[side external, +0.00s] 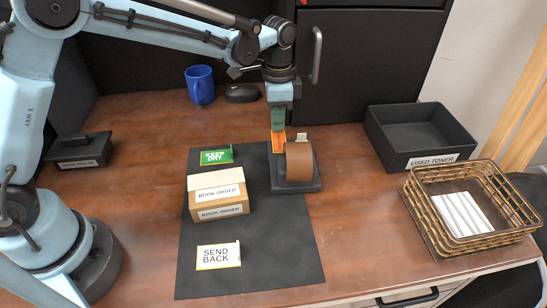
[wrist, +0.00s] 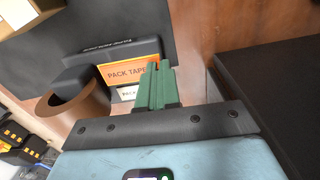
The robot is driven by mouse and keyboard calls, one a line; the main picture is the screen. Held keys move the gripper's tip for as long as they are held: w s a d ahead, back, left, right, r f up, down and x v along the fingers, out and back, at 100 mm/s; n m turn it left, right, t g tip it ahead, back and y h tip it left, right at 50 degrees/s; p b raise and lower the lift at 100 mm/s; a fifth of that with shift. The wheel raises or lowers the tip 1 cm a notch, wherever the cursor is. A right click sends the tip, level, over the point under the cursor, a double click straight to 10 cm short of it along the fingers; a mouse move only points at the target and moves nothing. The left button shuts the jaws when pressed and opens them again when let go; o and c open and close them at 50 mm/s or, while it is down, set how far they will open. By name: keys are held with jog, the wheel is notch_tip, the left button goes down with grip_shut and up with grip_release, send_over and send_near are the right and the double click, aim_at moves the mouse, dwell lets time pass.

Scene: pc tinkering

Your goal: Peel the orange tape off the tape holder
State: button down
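The orange tape (side external: 278,142), a strip lettered PACK TAPE, hangs steeply just below my gripper (side external: 278,125) in the side view. It also shows in the wrist view (wrist: 125,73), with its right end at the fingertips. The green fingers (wrist: 157,75) are close together and look shut on that end, which they partly hide. The black tape holder (side external: 296,185) stands on the dark mat, carrying a brown tape roll (side external: 299,162). The strip is over the holder's left side, beside the roll; whether it still touches is unclear.
A book order box (side external: 218,199), a green KEEP DRY card (side external: 216,156) and a SEND BACK card (side external: 218,256) lie on the mat (side external: 260,275). A blue mug (side external: 200,85) is behind. A used toner tray (side external: 418,132) and wire basket (side external: 470,205) stand right.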

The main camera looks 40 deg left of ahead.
jog(key=shift+r, duration=0.35)
dwell(0.4)
jog(key=shift+r, duration=2.45)
